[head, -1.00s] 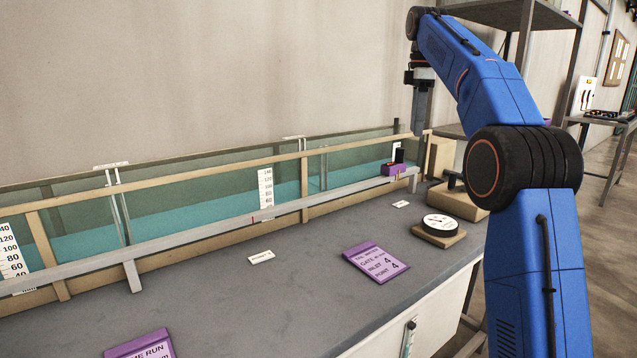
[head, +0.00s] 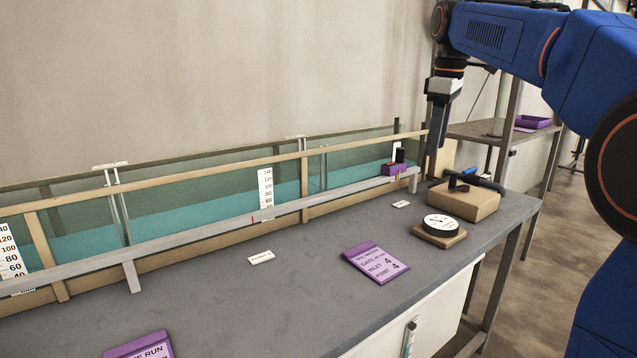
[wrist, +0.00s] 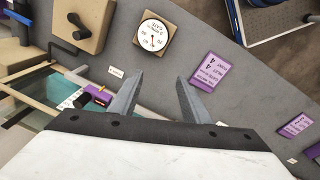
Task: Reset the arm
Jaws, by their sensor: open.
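My gripper (head: 436,140) hangs pointing down above the far right end of the grey bench (head: 215,300), near the end of the glass-sided water channel (head: 220,190). In the wrist view my gripper (wrist: 155,95) has its two fingers spread apart, with only bare bench seen between them. It holds nothing. My blue arm reaches in from the right side of the head view.
A round dial on a wooden base (head: 440,226), a wooden block with a dark handle (head: 465,200), and a purple card (head: 377,262) lie on the bench. A small purple block (head: 394,169) sits on the channel's rail. A shelf (head: 490,132) stands behind at right.

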